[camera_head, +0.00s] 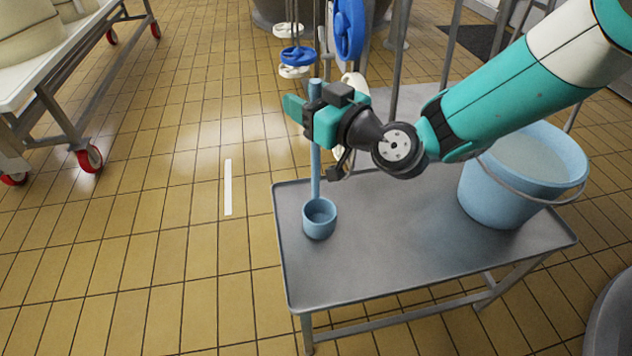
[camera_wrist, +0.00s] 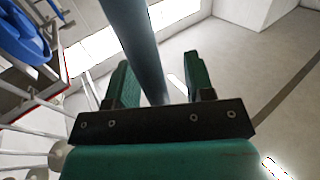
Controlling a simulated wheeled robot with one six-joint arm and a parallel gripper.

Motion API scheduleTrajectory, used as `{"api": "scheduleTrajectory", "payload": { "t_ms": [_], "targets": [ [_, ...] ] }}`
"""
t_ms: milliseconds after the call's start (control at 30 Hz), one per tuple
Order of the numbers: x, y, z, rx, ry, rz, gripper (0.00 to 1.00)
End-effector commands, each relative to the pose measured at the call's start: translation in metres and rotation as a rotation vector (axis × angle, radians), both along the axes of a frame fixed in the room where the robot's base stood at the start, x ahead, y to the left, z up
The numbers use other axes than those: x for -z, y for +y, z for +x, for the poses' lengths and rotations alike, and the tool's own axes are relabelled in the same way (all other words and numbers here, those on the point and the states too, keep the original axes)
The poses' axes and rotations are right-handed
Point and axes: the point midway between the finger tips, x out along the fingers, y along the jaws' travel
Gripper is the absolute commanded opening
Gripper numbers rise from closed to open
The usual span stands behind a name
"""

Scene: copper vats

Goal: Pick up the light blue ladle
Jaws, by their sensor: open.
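The light blue ladle (camera_head: 319,218) stands upright on the grey metal table (camera_head: 390,265), its cup at the bottom near the table's left edge and its long handle rising. My gripper (camera_head: 299,108) is at the upper part of the handle, well above the cup. In the wrist view the handle (camera_wrist: 143,45) passes between the two green fingers of my gripper (camera_wrist: 158,80), which are apart with room on both sides. Part of the handle is hidden behind my gripper in the head view.
A light blue bucket (camera_head: 508,195) with a wire handle stands at the table's right. Blue and white valve wheels (camera_head: 297,56) and pipes rise behind the table. A wheeled white rack (camera_head: 60,75) is at the far left. The table's front middle is clear.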

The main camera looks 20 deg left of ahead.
Motion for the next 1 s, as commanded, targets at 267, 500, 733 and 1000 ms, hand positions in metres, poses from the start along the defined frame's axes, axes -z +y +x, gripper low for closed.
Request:
{"api": "scheduleTrajectory", "payload": {
  "t_ms": [267,500,733,1000],
  "targets": [
    [0.0,-0.001,0.0,0.0,0.0,-0.001,0.0],
    [0.0,-0.001,0.0,0.0,0.0,0.0,0.0],
    [-0.011,0.0,0.0,0.0,-0.003,0.0,0.0],
    [-0.068,0.0,-0.001,-0.001,-0.005,0.002,0.0]
  ]
}}
